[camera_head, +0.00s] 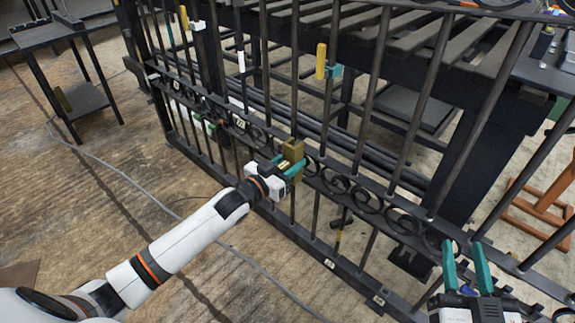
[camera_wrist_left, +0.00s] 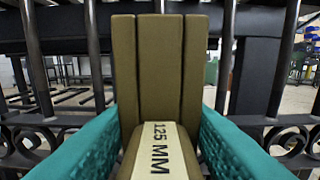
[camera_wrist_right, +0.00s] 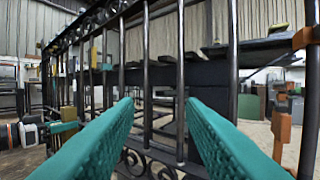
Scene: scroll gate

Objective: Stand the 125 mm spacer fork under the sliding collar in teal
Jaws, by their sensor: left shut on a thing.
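The spacer fork (camera_head: 292,150) is an olive-brown block with upright slabs, and its label reads "125 MM" in the left wrist view (camera_wrist_left: 160,150). My left gripper (camera_head: 287,166) is shut on it, one teal finger on each side. It is upright at the scrollwork rail of the gate. Whether it sits around a bar cannot be told. The teal collar (camera_head: 333,71) is on a bar further right and higher, beside a yellow tab (camera_head: 321,60). My right gripper (camera_head: 464,255) is at the lower right, its fingers apart and empty, also in the right wrist view (camera_wrist_right: 160,125).
The dark gate has several vertical bars and a scrollwork rail (camera_head: 345,186). Other bars carry a white piece (camera_head: 241,62) and another yellow tab (camera_head: 183,18). A lower rail bears small labels (camera_head: 329,264). A small table (camera_head: 60,32) stands left; a cable crosses the open floor.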

